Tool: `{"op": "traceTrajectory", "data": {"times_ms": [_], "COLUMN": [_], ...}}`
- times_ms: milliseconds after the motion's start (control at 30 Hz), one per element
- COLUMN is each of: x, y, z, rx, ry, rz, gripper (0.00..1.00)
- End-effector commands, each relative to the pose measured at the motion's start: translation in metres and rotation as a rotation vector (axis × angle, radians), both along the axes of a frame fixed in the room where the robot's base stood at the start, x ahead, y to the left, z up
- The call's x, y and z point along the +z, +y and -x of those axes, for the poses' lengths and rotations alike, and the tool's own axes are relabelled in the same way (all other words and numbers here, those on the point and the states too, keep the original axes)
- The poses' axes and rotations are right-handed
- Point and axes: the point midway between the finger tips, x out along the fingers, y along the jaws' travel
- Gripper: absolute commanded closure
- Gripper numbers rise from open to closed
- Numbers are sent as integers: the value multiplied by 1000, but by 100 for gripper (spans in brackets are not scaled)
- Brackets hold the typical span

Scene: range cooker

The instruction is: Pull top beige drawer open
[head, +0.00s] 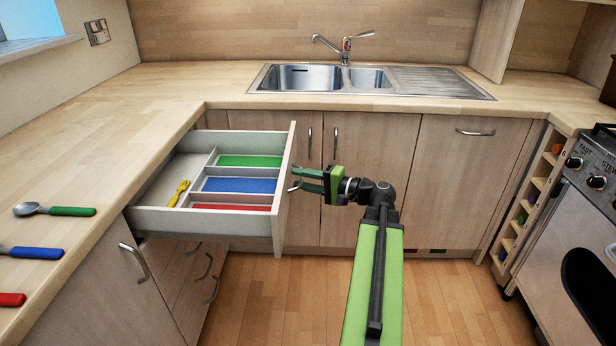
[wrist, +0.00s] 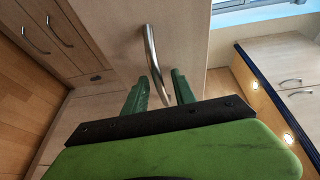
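The top beige drawer (head: 205,222) stands pulled out from the left cabinet in the head view, its tray showing from above. Its front panel (head: 284,180) faces right, towards my gripper (head: 295,179). The curved metal handle (wrist: 152,55) is on that front panel in the wrist view. The fingers of my gripper (wrist: 161,78) are apart, one on each side of the handle's lower part, with visible gaps. The gripper is open around the handle, not clamped on it. Contact between handle and fingers cannot be told.
The drawer holds a yellow fork (head: 179,192) and green, blue and red compartments. A green-handled spoon (head: 55,210) and blue- and red-handled utensils lie on the left worktop (head: 80,150). Lower drawers are closed beneath. Floor (head: 450,295) is clear; an oven (head: 575,250) stands right.

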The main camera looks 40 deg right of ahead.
Motion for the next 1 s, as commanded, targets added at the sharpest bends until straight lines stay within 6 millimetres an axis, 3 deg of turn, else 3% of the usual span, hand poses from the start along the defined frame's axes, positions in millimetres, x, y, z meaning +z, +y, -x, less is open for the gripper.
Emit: {"op": "traceTrajectory", "data": {"times_ms": [367, 467, 800, 1000], "x": [1, 3, 10, 13], "y": [-4, -12, -49, -64], "z": [8, 25, 113, 148], "rx": [-3, -5, -5, -2], "ry": [0, 0, 0, 0], "rz": [0, 0, 0, 0], "gripper": [68, 68, 68, 68]}}
